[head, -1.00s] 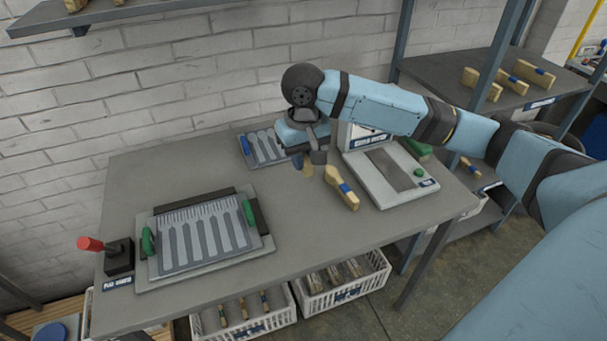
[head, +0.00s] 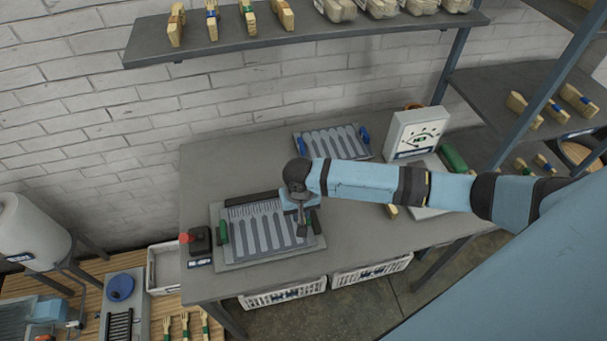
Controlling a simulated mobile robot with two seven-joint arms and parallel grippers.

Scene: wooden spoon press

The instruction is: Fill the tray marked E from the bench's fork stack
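A grey slotted tray with green handles (head: 255,232) lies on a light plate at the bench's front left. A second slotted tray with blue handles (head: 334,142) lies at the back of the bench. I cannot read a letter E on either. My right gripper (head: 302,229) points down over the right end of the green-handled tray, by its right handle. Whether its fingers are open, shut or holding something is too small to tell. A pale wooden piece (head: 391,211) on the bench shows below my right arm, which hides the rest. My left gripper is not in view.
A white scale with a dial (head: 415,133) stands at the bench's back right. A red-knobbed black box (head: 200,240) is left of the green-handled tray. A shelf (head: 300,38) with wooden bundles hangs above. White crates (head: 283,294) sit below the bench.

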